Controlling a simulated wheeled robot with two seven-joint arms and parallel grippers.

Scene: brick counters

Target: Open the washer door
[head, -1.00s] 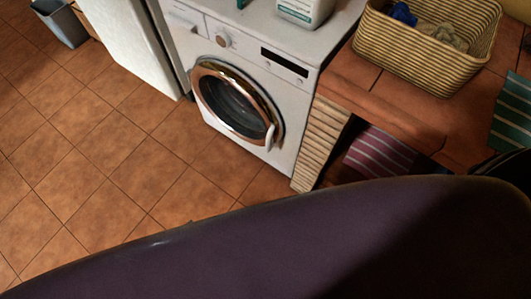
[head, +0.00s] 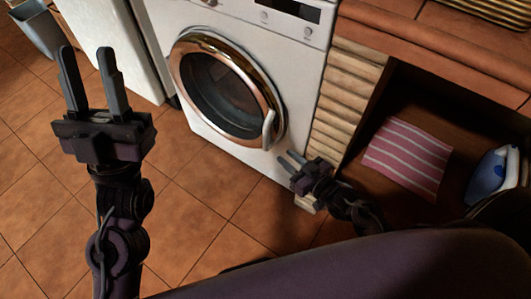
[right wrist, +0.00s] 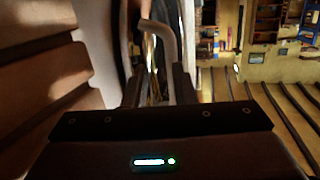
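The white washer (head: 300,40) has a round door (head: 222,95) with a copper-coloured ring and dark glass. The door looks closed. Its pale curved handle (head: 268,130) is on the ring's right side. My right gripper (head: 288,158) is open just below and right of the handle. In the right wrist view, the handle (right wrist: 162,38) shows ahead of the fingers, in line with the gap of my right gripper (right wrist: 157,75). I cannot tell whether they touch. My left gripper (head: 86,50) is open and empty, raised left of the washer, above the floor.
A brick counter (head: 430,40) with an open shelf stands right of the washer. A pink striped cloth (head: 408,155) and a blue-and-white bottle (head: 490,172) are in the shelf. A white appliance (head: 115,35) and a grey bin (head: 38,25) are at left. Tiled floor (head: 190,200) before the washer is clear.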

